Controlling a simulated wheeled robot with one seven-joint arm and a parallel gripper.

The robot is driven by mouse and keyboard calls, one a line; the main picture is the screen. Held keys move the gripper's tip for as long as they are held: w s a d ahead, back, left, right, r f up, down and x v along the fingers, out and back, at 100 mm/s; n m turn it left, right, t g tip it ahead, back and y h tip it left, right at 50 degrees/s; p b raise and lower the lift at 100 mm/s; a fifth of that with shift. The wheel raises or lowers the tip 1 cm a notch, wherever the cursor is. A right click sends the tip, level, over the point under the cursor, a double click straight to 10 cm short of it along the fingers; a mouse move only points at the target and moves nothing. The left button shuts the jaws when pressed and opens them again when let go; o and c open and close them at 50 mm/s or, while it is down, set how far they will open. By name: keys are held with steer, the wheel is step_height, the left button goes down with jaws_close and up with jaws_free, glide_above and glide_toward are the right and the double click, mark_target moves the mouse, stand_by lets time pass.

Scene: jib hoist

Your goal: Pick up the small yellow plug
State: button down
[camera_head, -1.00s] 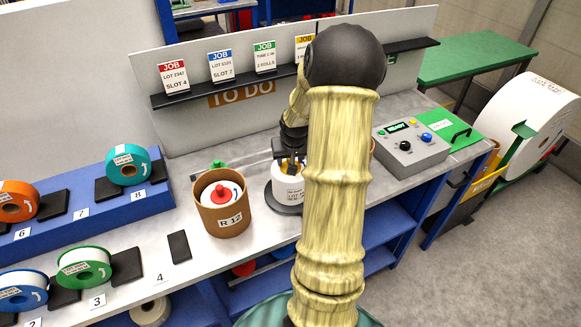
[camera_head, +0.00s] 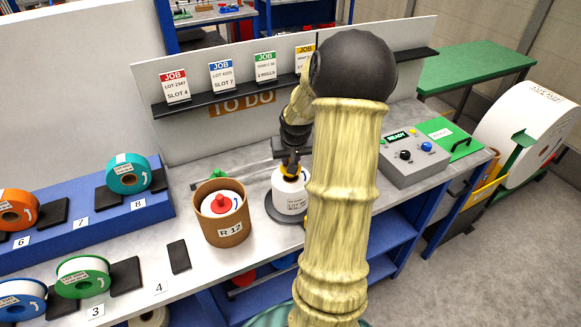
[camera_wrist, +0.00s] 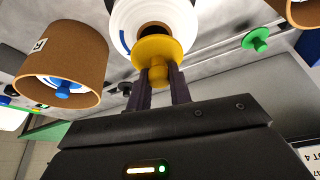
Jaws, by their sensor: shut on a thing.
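The small yellow plug (camera_wrist: 158,52) has a wide round flange and a knob. In the wrist view my gripper (camera_wrist: 160,88) is shut on its knob between two dark fingers. The plug is just off the white roll (camera_wrist: 185,20), whose dark core hole shows behind the flange. In the head view the white roll (camera_head: 288,195) stands on a dark round base, and my gripper (camera_head: 290,174) is right above it. The plug is small and hard to make out in the head view.
A brown tub marked R 12 (camera_head: 222,234) with a red plug (camera_head: 220,203) stands left of the roll. A green plug (camera_wrist: 257,41) lies behind. Another brown tub (camera_wrist: 85,65) holds a blue plug (camera_wrist: 62,87). The control box (camera_head: 412,165) is at right.

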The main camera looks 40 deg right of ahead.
step_height(320, 180, up, 7)
steer(key=shift+f, duration=0.2)
steer(key=shift+f, duration=0.15)
stand_by(0.5)
